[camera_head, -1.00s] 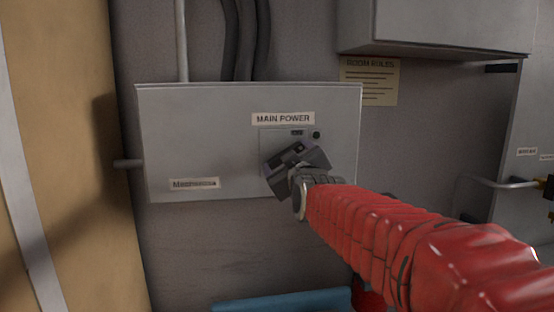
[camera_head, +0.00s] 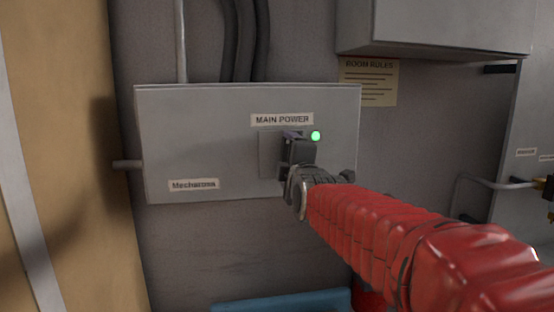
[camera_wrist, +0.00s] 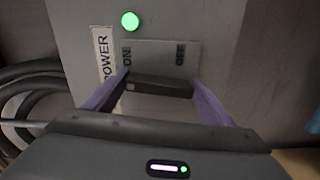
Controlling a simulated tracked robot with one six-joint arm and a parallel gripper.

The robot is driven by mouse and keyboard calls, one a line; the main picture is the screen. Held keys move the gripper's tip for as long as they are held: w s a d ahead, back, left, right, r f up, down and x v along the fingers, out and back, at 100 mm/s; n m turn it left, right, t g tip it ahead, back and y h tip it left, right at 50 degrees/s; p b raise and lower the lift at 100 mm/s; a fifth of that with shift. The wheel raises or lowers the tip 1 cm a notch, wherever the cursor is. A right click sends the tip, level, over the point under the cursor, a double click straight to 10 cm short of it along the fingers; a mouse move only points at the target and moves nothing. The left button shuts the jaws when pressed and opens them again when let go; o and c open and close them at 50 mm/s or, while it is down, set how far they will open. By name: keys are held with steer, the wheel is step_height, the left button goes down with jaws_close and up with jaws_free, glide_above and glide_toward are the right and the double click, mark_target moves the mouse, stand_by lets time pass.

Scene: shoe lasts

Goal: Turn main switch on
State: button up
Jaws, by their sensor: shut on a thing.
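The grey power box (camera_head: 200,130) is on the wall, with a "MAIN POWER" label (camera_head: 282,119). A round indicator lamp (camera_head: 315,136) beside the switch plate glows green; it also shows in the wrist view (camera_wrist: 130,21). The main switch (camera_wrist: 158,87) is a dark bar on a plate (camera_wrist: 160,58) marked ON and OFF. My gripper (camera_wrist: 160,92) is shut on the switch, its two purple fingers at the bar's two ends. In the head view my gripper (camera_head: 297,150) hides most of the switch.
Dark cables and a pale conduit (camera_head: 181,40) rise above the box. A grey cabinet (camera_head: 455,25) hangs at upper right over a "ROOM RULES" notice (camera_head: 369,83). A pipe (camera_head: 490,182) sticks out at right. A blue object (camera_head: 285,301) lies below.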

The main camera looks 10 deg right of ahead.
steer(key=shift+a+f+n, duration=0.15)
steer(key=shift+f+n, duration=0.05)
steer(key=shift+n, duration=0.5)
steer(key=o, duration=1.1)
steer(key=shift+c, duration=0.2)
steer(key=shift+r, duration=0.1)
steer(key=s, duration=1.3)
steer(key=shift+s, duration=0.4)
